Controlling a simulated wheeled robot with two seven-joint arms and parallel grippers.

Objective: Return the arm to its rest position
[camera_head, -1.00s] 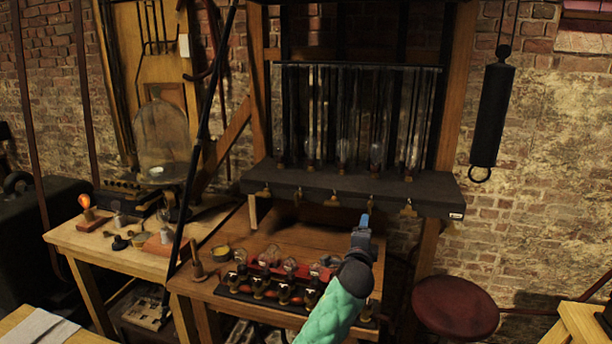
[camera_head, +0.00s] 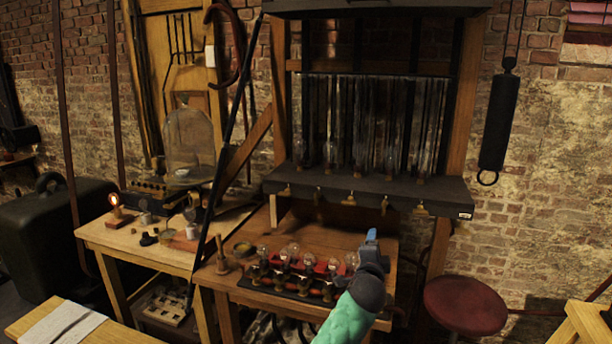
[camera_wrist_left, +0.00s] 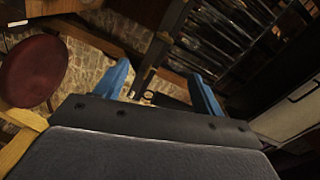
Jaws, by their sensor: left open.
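My left gripper (camera_head: 371,237) has blue fingers, and its arm with a green sleeve comes in from the bottom of the head view. It stands in front of the right part of the wooden bench, below the dark shelf. In the left wrist view its two blue fingers (camera_wrist_left: 160,75) are spread apart with nothing held between them. A row of small glass bulbs on a dark and red base (camera_head: 290,284) sits on the bench, left of the gripper. My right gripper is not in view.
A dark shelf (camera_head: 440,198) with hanging clips and tall glass tubes stands behind the bench. A round red stool (camera_head: 465,305) is at right. A side table (camera_head: 150,250) with a lit bulb and glass dome is at left. A black weight (camera_head: 498,122) hangs at right.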

